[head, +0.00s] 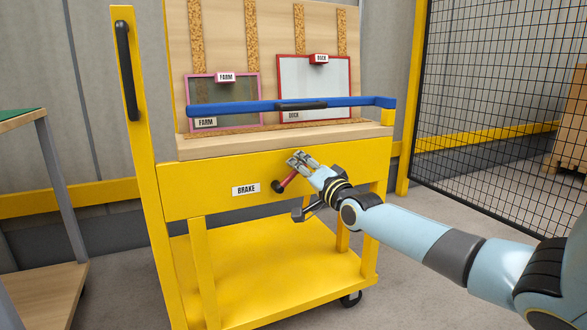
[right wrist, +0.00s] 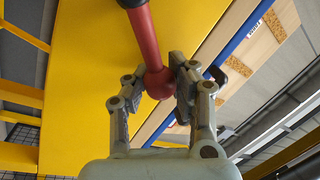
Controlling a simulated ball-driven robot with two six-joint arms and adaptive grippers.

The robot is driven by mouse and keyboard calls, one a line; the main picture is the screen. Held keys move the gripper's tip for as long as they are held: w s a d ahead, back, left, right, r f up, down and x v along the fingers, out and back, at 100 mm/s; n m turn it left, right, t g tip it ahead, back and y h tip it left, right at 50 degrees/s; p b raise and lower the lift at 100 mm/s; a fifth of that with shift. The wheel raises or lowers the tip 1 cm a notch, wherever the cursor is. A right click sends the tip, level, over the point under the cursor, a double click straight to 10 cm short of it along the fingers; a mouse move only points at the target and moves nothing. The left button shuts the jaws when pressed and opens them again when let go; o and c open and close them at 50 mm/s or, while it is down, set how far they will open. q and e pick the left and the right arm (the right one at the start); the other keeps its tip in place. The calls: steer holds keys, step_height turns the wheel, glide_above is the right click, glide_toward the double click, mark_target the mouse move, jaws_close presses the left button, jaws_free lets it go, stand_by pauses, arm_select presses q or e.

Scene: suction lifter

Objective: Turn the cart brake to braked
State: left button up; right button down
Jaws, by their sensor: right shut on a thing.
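The yellow cart (head: 220,180) stands in front of me. Its brake lever (head: 288,181) is a red rod on a dark hub on the front panel, to the right of the BRAKE label (head: 246,189). In the head view the rod slants up and right from the hub. My right gripper (head: 296,162) is at the lever's outer end. In the right wrist view the red lever (right wrist: 144,38) ends in a red ball between the two fingers of my right gripper (right wrist: 158,88), shut on it. The fingers partly hide the ball. My left gripper is not in view.
A blue bar (head: 230,106) with a dark grip crosses the cart above the panel, before boards labelled FARM (head: 232,90) and DOCK (head: 325,76). A yellow post (head: 140,150) rises at left. A table (head: 40,190) stands far left, a mesh fence (head: 490,100) at right.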

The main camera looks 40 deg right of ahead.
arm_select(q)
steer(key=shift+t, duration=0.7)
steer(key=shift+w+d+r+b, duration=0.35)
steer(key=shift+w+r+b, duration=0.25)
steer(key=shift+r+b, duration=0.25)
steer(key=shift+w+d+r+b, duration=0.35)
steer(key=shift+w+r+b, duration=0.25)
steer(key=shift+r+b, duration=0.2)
arm_select(e)
steer(key=shift+s+d+f+m+h, duration=0.15)
steer(key=shift+d+f+m+h, duration=0.25)
steer(key=shift+f+m, duration=0.7)
steer(key=shift+s+d+f+m+h, duration=0.1)
steer(key=shift+d+f+m+h, duration=0.35)
steer(key=shift+m, duration=1.25)
steer(key=shift+s+d+f+m+h, duration=0.2)
steer(key=shift+f+m+h, duration=0.15)
steer(key=shift+f+m, duration=0.8)
steer(key=shift+r+m, duration=0.25)
steer(key=shift+m, duration=0.1)
steer(key=c, duration=1)
jaws_free()
steer(key=shift+r, duration=0.15)
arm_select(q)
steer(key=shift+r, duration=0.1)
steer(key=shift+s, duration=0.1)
arm_select(e)
steer(key=shift+r, duration=0.1)
